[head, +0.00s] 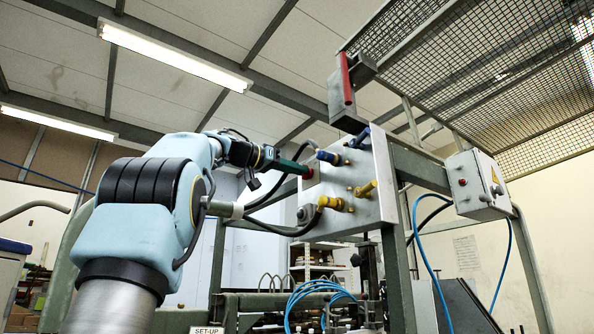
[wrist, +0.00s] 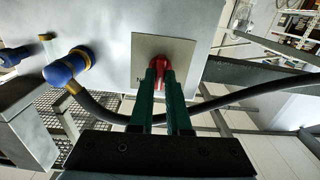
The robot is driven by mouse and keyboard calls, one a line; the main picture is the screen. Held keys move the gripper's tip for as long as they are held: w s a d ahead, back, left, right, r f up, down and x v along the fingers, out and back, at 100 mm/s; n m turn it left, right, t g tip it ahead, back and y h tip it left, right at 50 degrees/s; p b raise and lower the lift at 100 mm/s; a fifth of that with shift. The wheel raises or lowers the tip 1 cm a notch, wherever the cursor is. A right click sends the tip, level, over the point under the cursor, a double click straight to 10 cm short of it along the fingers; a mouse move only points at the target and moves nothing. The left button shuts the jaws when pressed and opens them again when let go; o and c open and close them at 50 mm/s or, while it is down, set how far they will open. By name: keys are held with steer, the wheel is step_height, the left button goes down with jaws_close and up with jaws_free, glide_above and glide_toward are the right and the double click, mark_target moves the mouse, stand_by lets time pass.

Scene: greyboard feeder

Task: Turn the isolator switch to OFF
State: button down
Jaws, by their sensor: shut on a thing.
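The isolator switch is a red handle (wrist: 162,66) on a grey square plate (wrist: 147,46) on the panel. My gripper (wrist: 160,78) has its two green fingers closed on the red handle in the wrist view. The fingers cover much of the handle, and its exact angle is hard to read. A letter shows on the plate beside the left finger; the rest of the lettering is hidden. In the head view my gripper (head: 300,170) reaches the panel from the left, and a little of the red handle (head: 308,173) shows at its fingertips.
The panel (head: 372,170) carries blue connectors (head: 328,157) and yellow ones (head: 332,203) close to the switch. A black cable (wrist: 100,108) passes behind my fingers. A grey box (head: 475,184) and a mesh guard (head: 480,70) stand to the right.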

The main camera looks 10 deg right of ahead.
steer(key=shift+w+n+p, duration=0.1)
steer(key=shift+n+p, duration=0.3)
steer(key=shift+n, duration=3.9)
steer(key=c, duration=0.9)
jaws_free()
steer(key=shift+a, duration=0.1)
steer(key=b+v, duration=0.4)
steer(key=v, duration=0.6)
steer(key=shift+s+a, duration=0.25)
steer(key=shift+a, duration=0.05)
